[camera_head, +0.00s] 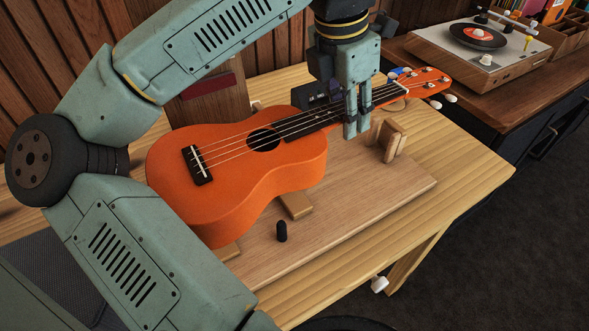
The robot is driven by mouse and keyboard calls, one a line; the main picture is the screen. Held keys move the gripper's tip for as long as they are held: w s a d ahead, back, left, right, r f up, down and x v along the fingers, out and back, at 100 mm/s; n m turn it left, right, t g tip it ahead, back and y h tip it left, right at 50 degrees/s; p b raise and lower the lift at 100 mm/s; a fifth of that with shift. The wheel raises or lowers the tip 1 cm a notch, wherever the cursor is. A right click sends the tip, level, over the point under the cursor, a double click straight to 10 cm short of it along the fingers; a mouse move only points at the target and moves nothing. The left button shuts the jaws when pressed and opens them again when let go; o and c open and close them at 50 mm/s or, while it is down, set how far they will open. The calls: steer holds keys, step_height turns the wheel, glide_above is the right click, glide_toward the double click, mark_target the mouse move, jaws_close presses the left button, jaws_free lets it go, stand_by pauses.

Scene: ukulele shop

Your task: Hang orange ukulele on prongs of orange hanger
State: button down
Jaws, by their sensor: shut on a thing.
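The orange ukulele (235,178) lies face up over a wooden board, its body at the left and its neck reaching up to the right. Its headstock (428,80) has white tuning pegs, and a small blue thing shows near the nut. My gripper (357,128) points down and is shut on the ukulele's neck, between the body and the headstock. The fingers hide part of the neck. I cannot tell whether the body rests on the supports below it. No orange hanger can be made out in this view.
The board (345,220) has wooden blocks (296,205), a notched wooden support (392,140) and a black peg (282,231). It lies on a light wood table (470,178). A wooden post with a dark red piece (208,86) stands behind. A turntable (478,45) sits at the back right.

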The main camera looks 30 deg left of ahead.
steer(key=shift+r, duration=0.25)
steer(key=shift+r+p, duration=1.65)
steer(key=shift+r, duration=0.7)
steer(key=shift+s+f, duration=0.1)
